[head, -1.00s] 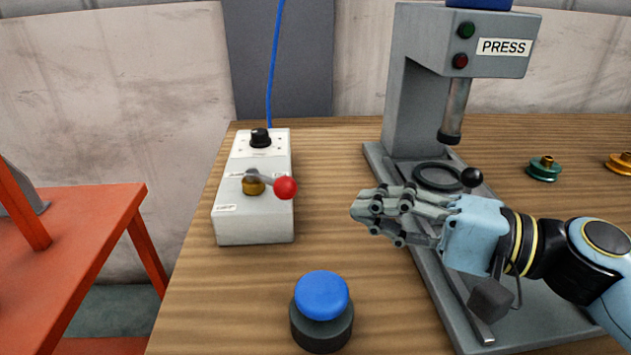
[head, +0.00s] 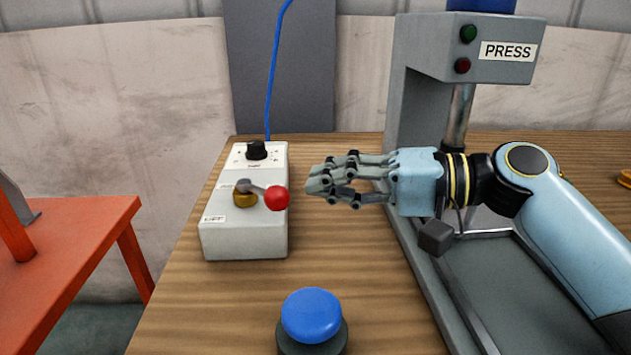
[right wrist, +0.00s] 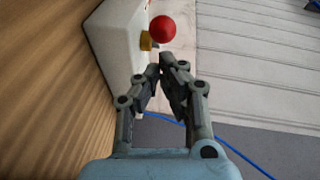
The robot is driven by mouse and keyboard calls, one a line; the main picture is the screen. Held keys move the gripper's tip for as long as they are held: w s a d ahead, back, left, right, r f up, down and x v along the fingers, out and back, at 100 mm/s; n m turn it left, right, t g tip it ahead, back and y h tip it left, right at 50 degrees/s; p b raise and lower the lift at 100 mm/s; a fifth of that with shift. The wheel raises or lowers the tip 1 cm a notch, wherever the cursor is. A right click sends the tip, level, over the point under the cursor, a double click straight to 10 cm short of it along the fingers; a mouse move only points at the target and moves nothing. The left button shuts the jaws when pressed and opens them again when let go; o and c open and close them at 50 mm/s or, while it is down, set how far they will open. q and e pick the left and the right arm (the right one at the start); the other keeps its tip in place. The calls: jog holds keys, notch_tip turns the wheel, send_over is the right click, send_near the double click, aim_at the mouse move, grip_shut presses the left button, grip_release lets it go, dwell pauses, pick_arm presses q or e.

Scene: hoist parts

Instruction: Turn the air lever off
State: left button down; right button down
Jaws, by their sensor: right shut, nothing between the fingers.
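The air lever (head: 258,188) is a grey arm on a brass pivot with a red ball knob (head: 276,198) at its right end. It sits on top of a white control box (head: 245,238) at the left of the table. My right gripper (head: 312,188) is shut and empty, just right of the red knob with a small gap. In the right wrist view the red knob (right wrist: 162,29) lies beyond the closed fingertips (right wrist: 163,75), and the brass pivot (right wrist: 147,40) shows beside it. A label at the box's front left is too small to read surely. My left gripper is out of view.
A black dial (head: 256,150) and a blue hose (head: 272,80) are at the back of the box. A blue push button (head: 311,314) stands in front. The grey press (head: 408,110) is at right. An orange table (head: 75,235) stands left.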

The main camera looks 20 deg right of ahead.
jog(key=shift+x, duration=0.85)
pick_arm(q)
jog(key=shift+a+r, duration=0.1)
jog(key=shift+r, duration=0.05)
pick_arm(e)
jog(key=shift+s, duration=0.1)
